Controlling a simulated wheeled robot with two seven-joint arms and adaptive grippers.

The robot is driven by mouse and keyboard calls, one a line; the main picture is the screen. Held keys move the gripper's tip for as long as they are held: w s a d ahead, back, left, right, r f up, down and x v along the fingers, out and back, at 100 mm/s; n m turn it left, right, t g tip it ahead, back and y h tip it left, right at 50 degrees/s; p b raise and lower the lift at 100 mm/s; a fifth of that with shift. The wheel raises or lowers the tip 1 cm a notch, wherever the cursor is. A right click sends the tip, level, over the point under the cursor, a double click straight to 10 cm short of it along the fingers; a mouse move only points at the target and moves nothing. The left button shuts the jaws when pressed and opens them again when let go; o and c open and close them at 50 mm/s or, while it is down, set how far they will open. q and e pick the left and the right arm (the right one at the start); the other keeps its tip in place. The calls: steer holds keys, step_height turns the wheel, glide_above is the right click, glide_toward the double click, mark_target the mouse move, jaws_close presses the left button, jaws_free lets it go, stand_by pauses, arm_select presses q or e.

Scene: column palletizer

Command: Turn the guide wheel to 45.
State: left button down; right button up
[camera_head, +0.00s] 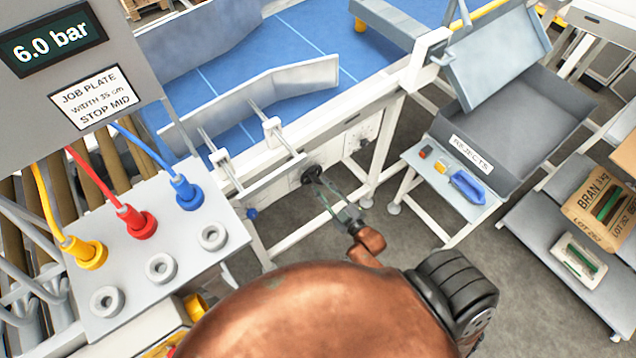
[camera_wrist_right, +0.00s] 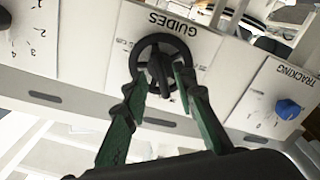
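The guide wheel (camera_head: 312,174) is a small dark wheel on the front of the white conveyor frame. In the right wrist view the black wheel (camera_wrist_right: 160,52) sits on a white panel marked GUIDES, with a dark bar across its middle. My right gripper (camera_head: 328,192) reaches the wheel. The scale on the panel is too blurred to read. My left gripper is out of view.
A blue knob (camera_wrist_right: 288,109) on the TRACKING panel is to the right in the wrist view. A job plate (camera_head: 97,97) reads "width 35 cm, stop mid". A hose panel (camera_head: 135,262) stands left. The REJECTS tray (camera_head: 520,150) is right. Grey guide rails (camera_head: 290,82) flank the blue belt.

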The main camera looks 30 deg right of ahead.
steer(key=shift+w+a, duration=0.1)
steer(key=shift+w, duration=1.3)
jaws_close()
